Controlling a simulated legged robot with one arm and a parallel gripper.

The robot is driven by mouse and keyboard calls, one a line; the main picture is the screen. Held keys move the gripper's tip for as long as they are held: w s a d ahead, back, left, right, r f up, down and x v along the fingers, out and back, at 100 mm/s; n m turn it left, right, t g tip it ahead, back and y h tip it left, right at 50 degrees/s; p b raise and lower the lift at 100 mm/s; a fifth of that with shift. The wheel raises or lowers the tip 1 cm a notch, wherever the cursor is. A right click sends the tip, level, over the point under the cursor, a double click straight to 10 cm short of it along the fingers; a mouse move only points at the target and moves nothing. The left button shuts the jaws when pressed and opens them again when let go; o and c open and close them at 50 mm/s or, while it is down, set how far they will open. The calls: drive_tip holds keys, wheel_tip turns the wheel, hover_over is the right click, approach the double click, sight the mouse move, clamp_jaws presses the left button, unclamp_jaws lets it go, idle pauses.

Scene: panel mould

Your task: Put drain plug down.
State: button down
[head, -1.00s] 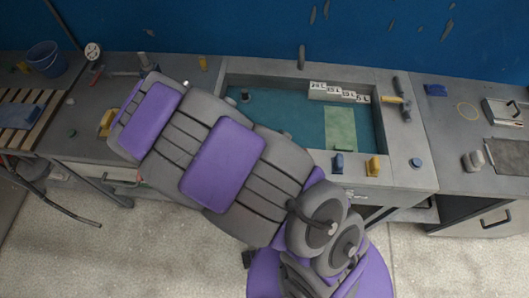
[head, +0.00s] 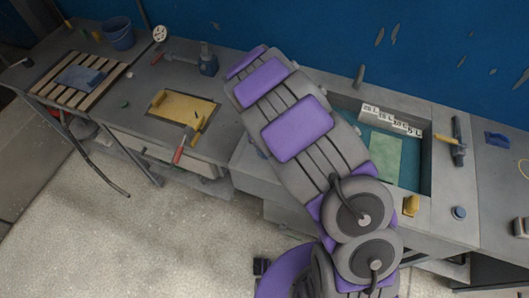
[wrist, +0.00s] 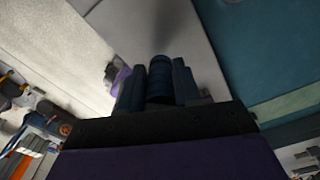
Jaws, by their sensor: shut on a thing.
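My gripper (wrist: 159,88) shows in the wrist view with two dark blue fingers shut on a dark, round, ribbed piece (wrist: 160,72), which I take to be the drain plug. The piece is held over or near the grey rim (wrist: 165,30) of the basin; I cannot tell whether it touches. In the head view my arm hides the gripper and the plug. The mould basin (head: 413,165) has a teal floor with a pale green sheet (head: 385,160) in it, and my arm covers its left part.
Number cards (head: 390,118) stand at the basin's back wall. A yellow block (head: 411,205) and a blue round piece (head: 459,213) sit on the front rim. A yellow board (head: 183,108), a blue bucket (head: 119,34) and a wooden rack (head: 75,83) are at the left.

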drive_tip(key=shift+w+d, duration=0.15)
drive_tip(key=shift+d, duration=0.05)
drive_tip(key=shift+f, duration=0.3)
drive_tip(key=f, duration=0.3)
drive_tip(key=shift+a+b, duration=0.2)
drive_tip(key=shift+b, duration=0.2)
drive_tip(key=shift+a, duration=0.15)
drive_tip(key=c, duration=0.8)
unclamp_jaws()
drive_tip(key=shift+d, duration=0.2)
drive_tip(key=shift+a+r, duration=0.1)
drive_tip(key=shift+w+a+r+p, duration=0.1)
drive_tip(key=shift+r+p, duration=0.45)
drive_tip(key=shift+r, duration=2.5)
drive_tip(key=shift+w+r+p, duration=0.1)
drive_tip(key=shift+r+p, duration=0.4)
drive_tip(key=shift+r, duration=2.5)
